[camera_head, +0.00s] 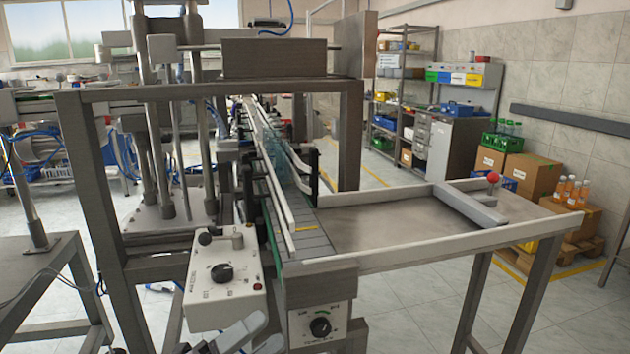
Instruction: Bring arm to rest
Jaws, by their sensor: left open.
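My left gripper (268,331) shows at the bottom edge, left of centre. Its two grey fingers are apart with nothing seen between them. It is just below the white control box (222,276) with a black knob and in front of the conveyor's end. Most of this arm is cut off by the frame. My right gripper is out of view.
The conveyor (300,238) runs away from me, with a second knob panel (320,326) at its near end. A metal table (390,222) with raised rims joins it on the right. A steel machine frame (100,200) stands left. Open floor lies lower right.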

